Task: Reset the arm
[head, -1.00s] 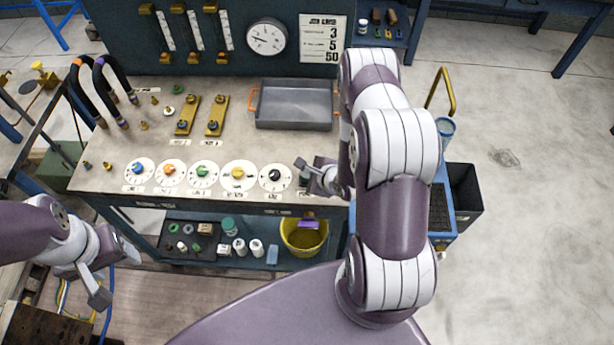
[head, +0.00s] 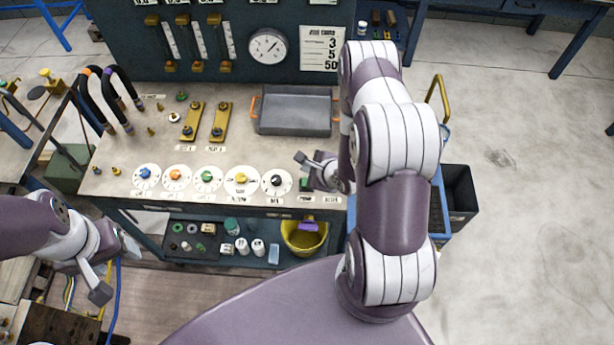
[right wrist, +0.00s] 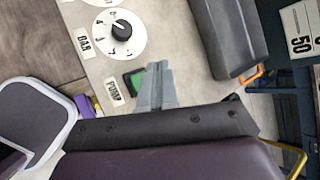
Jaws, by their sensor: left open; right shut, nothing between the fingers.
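My right arm reaches across the head view, and its gripper (head: 313,163) hangs over the front right of the bench (head: 110,190), just right of the black dial (head: 276,181). In the right wrist view the right gripper (right wrist: 156,72) has its fingers together with nothing between them, close to a green switch (right wrist: 134,84) by a "PUMP" label. The black dial also shows there (right wrist: 121,32). My left gripper (head: 116,270) is at the lower left, open and empty, in front of the bench's left end.
A grey tray (head: 293,110) with orange handles lies on the bench behind the right gripper. Dials line the front edge. Black hoses (head: 118,88) rise at the left. A yellow bucket (head: 304,240) stands on the lower shelf. Open floor (head: 530,200) lies to the right.

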